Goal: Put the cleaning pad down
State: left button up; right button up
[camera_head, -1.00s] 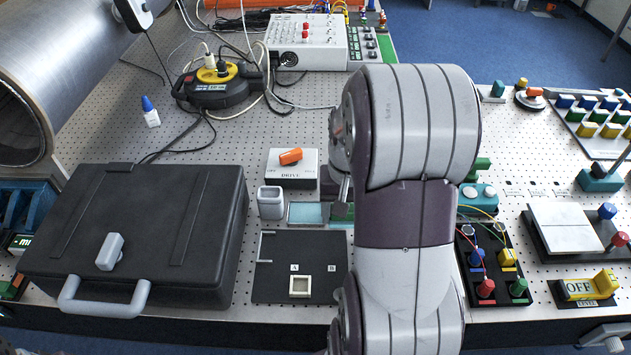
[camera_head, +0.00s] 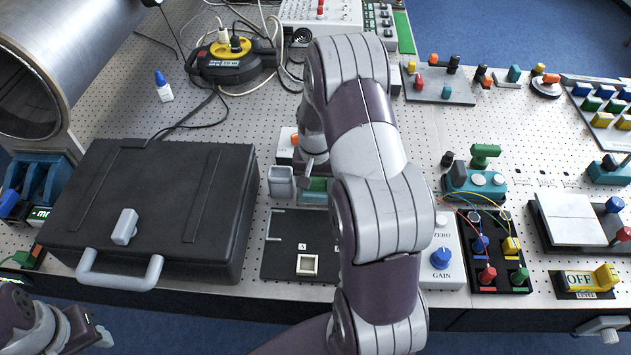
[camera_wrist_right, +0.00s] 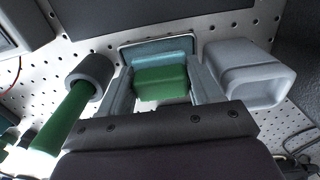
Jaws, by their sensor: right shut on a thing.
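The cleaning pad appears to be the green block (camera_wrist_right: 160,84) between the fingers of my right gripper (camera_wrist_right: 158,92) in the right wrist view. The gripper is shut on it. A teal, light-rimmed tray (camera_wrist_right: 158,48) lies directly beyond and below the pad; whether they touch I cannot tell. In the head view the right gripper (camera_head: 314,176) points down, partly behind my forearm, with the green pad (camera_head: 317,185) over the teal tray (camera_head: 313,198). My left gripper (camera_head: 98,338) is only partly seen at the bottom left; its fingers are unclear.
A grey open cup (camera_head: 281,182) stands close left of the tray and shows in the wrist view (camera_wrist_right: 248,75). A green-handled tool (camera_wrist_right: 62,120) is on the other side. A black board (camera_head: 290,246) and a black case (camera_head: 165,215) lie nearby.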

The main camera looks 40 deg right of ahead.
jog(key=shift+w+d+f, duration=0.15)
jog(key=shift+d+f, duration=0.05)
jog(key=shift+f, duration=0.25)
jog(key=shift+a+f, duration=0.1)
jog(key=shift+f, duration=0.05)
jog(key=o, duration=0.8)
